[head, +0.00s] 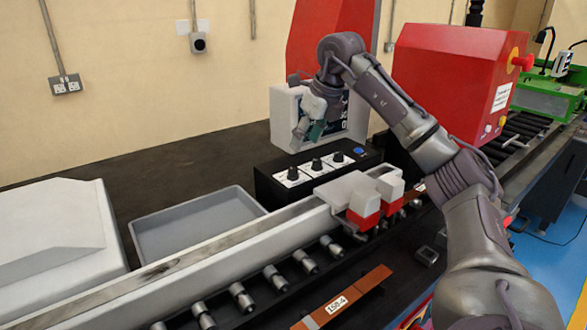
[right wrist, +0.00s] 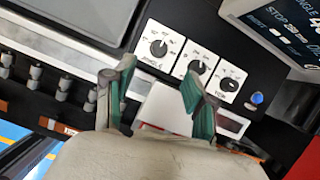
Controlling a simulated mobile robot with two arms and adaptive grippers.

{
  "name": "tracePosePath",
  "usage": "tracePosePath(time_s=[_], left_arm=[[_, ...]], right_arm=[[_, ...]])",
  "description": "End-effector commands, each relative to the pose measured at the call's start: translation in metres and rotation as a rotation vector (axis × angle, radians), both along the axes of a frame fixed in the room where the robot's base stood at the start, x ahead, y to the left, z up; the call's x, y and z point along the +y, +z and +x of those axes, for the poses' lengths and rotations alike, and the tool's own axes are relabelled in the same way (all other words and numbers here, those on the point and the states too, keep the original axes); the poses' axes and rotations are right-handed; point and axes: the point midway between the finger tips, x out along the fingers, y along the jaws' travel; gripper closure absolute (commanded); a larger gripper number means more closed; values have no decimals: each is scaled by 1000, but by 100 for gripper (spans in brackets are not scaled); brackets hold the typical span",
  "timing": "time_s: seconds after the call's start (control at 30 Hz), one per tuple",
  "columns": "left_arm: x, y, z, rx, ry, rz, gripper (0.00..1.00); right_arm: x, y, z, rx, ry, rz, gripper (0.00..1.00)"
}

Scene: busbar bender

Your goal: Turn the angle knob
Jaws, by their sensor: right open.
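A black control box (head: 268,187) carries three black knobs on white dial plates, in a row. The left knob (head: 292,173) is likely the angle knob; its small label in the right wrist view (right wrist: 158,49) looks like "ANGLE" but is blurred. The middle knob (head: 316,164) and right knob (head: 338,157) sit beside it. My right gripper (head: 309,128) hangs above the box, open and empty, apart from the knobs. In the right wrist view its green-padded fingers (right wrist: 158,72) are spread, with the left and middle dials beyond them. My left gripper is out of view.
A grey display unit (head: 286,108) stands behind the box, close to my right gripper. A blue button (head: 359,150) is at the box's right end. A rail with red-and-white blocks (head: 364,202) runs in front. A grey tray (head: 195,222) lies left.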

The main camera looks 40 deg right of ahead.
Motion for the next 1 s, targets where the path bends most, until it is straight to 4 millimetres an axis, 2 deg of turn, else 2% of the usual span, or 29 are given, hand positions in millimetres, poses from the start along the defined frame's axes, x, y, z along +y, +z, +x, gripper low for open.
tracePosePath(time_s=[0.03, 0.2, 0.4, 0.6, 0.9, 1.0], left_arm=[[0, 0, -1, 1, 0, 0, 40], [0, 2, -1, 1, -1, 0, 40], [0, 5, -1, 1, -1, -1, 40], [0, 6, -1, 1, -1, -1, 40], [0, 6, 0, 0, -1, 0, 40], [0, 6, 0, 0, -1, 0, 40]], right_arm=[[0, -12, 3, 6, 0, 0, 44], [1, -46, 17, 4, 1, 0, 44], [3, -75, 31, 2, 3, 2, 44], [3, -89, 37, -1, 3, 2, 44], [3, -91, 38, -2, 3, 2, 44], [3, -91, 38, -2, 3, 2, 61]])
